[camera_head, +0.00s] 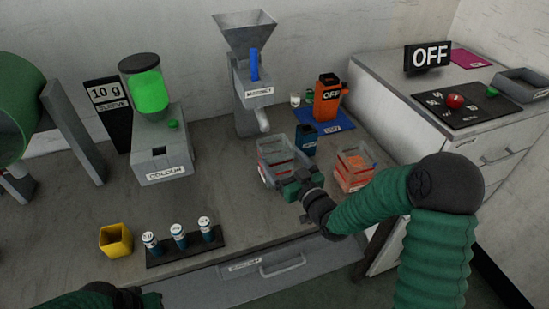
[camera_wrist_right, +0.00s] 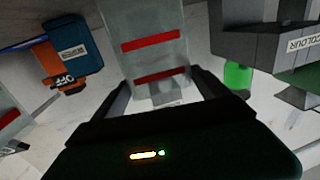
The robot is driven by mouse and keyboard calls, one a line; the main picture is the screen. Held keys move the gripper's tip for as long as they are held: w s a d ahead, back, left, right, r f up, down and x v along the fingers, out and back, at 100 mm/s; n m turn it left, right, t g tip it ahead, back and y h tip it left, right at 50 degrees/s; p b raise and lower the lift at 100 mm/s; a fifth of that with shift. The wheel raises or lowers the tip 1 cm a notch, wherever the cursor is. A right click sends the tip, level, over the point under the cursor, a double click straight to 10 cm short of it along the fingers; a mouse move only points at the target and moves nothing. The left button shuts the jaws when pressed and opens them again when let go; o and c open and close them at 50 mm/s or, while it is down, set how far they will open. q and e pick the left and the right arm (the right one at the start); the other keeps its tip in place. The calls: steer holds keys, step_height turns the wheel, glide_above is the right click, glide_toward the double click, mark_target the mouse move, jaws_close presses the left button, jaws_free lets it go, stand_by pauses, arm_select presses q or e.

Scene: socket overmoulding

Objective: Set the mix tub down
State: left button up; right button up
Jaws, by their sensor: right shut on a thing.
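The mix tub (camera_head: 277,149) is a clear tub with red bands, near the middle of the counter in the head view. My right gripper (camera_head: 292,184) is shut on its near side. In the right wrist view the tub (camera_wrist_right: 155,25) sits between the two fingers of my right gripper (camera_wrist_right: 163,92), its red bands showing. The tub looks close to upright; I cannot tell whether its base touches the counter. My left gripper (camera_head: 125,297) is only partly in view at the bottom edge, and its jaws cannot be made out.
A second clear tub (camera_head: 355,167) with orange contents stands just right. Behind are a small blue container (camera_head: 306,140), an orange device (camera_head: 328,98) reading OFF and a hopper (camera_head: 246,75). The colour dispenser (camera_head: 160,150) stands left. A yellow cup (camera_head: 116,241) and vial rack (camera_head: 186,247) are in front.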

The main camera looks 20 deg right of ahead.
mark_target(264, 145)
steer(key=w, duration=0.1)
steer(key=w+a, duration=0.1)
steer(key=w, duration=0.2)
steer(key=shift+w+a+r, duration=0.15)
steer(key=shift+w+a, duration=0.05)
steer(key=shift+a, duration=0.15)
steer(key=shift+a+f, duration=0.1)
steer(key=shift+f, duration=0.75)
steer(key=shift+d+f+b, duration=0.1)
steer(key=shift+d+b, duration=0.15)
steer(key=shift+b, duration=0.1)
steer(key=o, duration=1.8)
steer(key=shift+o, duration=0.2)
steer(key=shift+a, duration=0.1)
steer(key=shift+s, duration=0.15)
steer(key=s+d, duration=0.2)
steer(key=s, duration=0.9)
steer(key=shift+s+d+p, duration=0.2)
steer(key=shift+s+p, duration=0.1)
